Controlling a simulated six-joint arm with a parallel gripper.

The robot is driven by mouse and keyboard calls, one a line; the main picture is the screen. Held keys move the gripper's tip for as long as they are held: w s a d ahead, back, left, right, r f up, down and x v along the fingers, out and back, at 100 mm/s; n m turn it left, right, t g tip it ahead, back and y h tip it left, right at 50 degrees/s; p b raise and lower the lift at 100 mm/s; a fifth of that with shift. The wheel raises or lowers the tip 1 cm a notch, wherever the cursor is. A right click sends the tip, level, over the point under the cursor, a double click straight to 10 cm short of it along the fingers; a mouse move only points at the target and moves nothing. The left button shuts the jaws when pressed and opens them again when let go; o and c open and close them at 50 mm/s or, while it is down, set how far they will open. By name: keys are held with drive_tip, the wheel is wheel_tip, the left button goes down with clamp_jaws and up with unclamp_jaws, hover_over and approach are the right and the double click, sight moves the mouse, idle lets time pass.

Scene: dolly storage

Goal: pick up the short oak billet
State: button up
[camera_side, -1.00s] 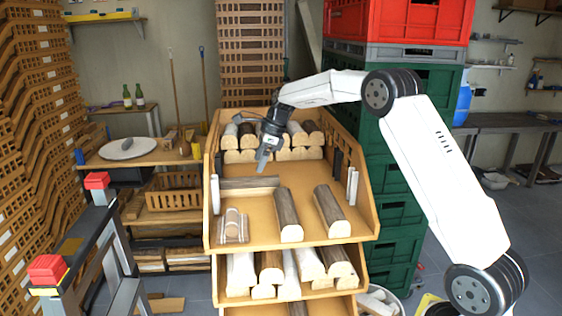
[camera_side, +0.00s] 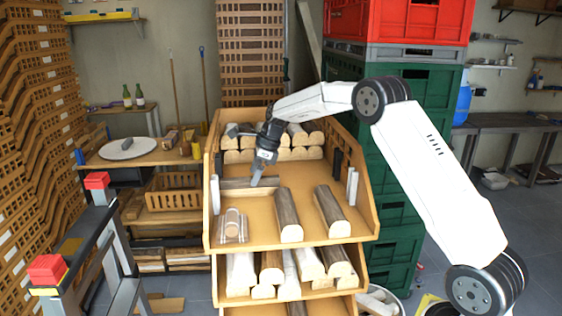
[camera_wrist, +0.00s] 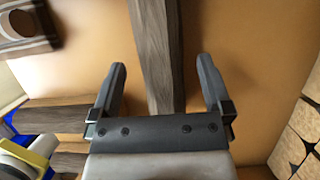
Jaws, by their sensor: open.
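A grey-brown billet lies crosswise in the upper tray in the side view (camera_side: 236,183); I take it for the short oak billet. In the wrist view the same billet (camera_wrist: 152,40) runs from the top edge down between my fingers, with a gap on each side. My gripper (camera_wrist: 161,64) is open and empty. In the side view my gripper (camera_side: 256,181) is low over the right part of this billet, pointing down. I cannot tell whether the fingertips reach down beside it. The billet's near end is hidden behind my gripper in the wrist view.
Two more billets (camera_side: 288,213) (camera_side: 330,208) lie lengthwise in the tray (camera_side: 306,190). A small pale holder-like thing (camera_side: 233,226) stands front left. Stacked log ends (camera_side: 240,156) fill the back. Side walls bound the tray; green crates (camera_side: 395,210) stand at right.

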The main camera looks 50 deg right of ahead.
sight(251, 177)
drive_tip(key=shift+x, duration=1.75)
clamp_jaws()
drive_tip(key=shift+r, duration=0.25)
